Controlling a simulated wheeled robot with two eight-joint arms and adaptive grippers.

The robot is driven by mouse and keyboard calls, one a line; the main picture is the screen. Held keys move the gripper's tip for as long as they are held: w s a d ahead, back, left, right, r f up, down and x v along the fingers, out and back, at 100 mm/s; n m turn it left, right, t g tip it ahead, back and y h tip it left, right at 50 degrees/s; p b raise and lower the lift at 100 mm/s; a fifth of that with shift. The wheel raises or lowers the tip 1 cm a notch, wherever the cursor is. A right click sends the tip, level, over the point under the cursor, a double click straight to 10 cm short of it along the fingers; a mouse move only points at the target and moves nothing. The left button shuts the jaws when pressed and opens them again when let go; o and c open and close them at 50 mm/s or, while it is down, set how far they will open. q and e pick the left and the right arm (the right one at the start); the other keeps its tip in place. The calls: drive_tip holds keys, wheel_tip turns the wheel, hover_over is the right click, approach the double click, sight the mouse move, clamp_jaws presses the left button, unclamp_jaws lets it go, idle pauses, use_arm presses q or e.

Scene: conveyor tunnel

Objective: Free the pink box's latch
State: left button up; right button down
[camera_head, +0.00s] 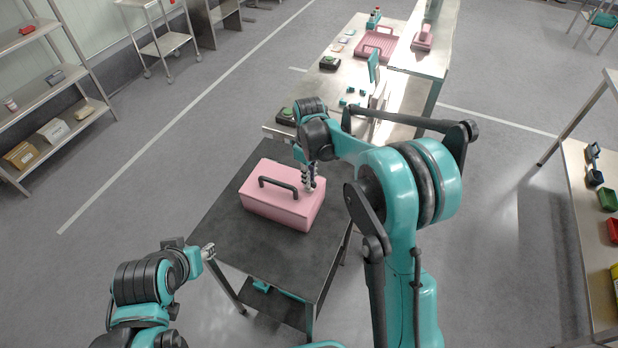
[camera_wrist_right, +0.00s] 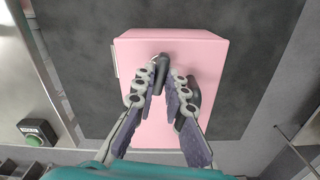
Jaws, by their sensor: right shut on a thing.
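The pink box (camera_head: 275,212) stands closed on a dark table, with a black handle (camera_head: 278,184) on its lid. The box also shows from above in the wrist view (camera_wrist_right: 215,55). A pale metal strip (camera_wrist_right: 115,61), perhaps part of the latch, shows on its left edge there. My right gripper (camera_head: 309,188) reaches down to the lid by the handle's right end. Its fingers (camera_wrist_right: 167,74) are shut on a dark part, which looks like the handle; the fingers partly hide it. My left gripper (camera_head: 209,252) hangs left of the table, apart from the box; its fingers are too small to judge.
The dark table (camera_head: 240,245) is clear around the box. A steel table (camera_head: 345,85) stands behind it, with a pink tray (camera_head: 377,43) and a green button box (camera_head: 287,114) near its edge. Shelves stand at far left; another bench (camera_head: 590,215) is at right.

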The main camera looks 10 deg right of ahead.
drive_tip(key=shift+n, duration=1.1)
drive_tip(key=c, duration=1.6)
unclamp_jaws()
drive_tip(key=shift+o, duration=0.2)
drive_tip(key=shift+r, duration=0.1)
wheel_tip(320, 180, up, 12)
